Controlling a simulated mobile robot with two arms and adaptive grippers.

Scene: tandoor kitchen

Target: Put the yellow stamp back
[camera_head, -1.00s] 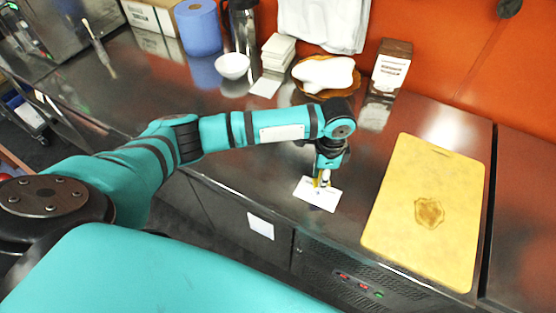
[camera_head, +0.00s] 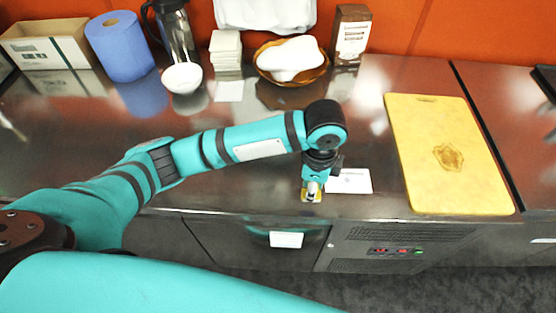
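My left gripper (camera_head: 312,188) points down near the front edge of the steel counter. It is shut on the yellow stamp (camera_head: 311,197), of which only a small yellow part shows below the fingers. I cannot tell whether the stamp touches the counter. A white card (camera_head: 350,181) lies flat just right of the gripper, with a small faint mark on it. My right gripper is not in view.
A yellow cutting board (camera_head: 420,150) with a brown mark lies to the right. At the back stand a blue roll (camera_head: 120,48), a white bowl (camera_head: 182,77), a stack of white cards (camera_head: 226,50), a wooden dish (camera_head: 292,76) and a brown box (camera_head: 351,35). The counter left of my arm is mostly clear.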

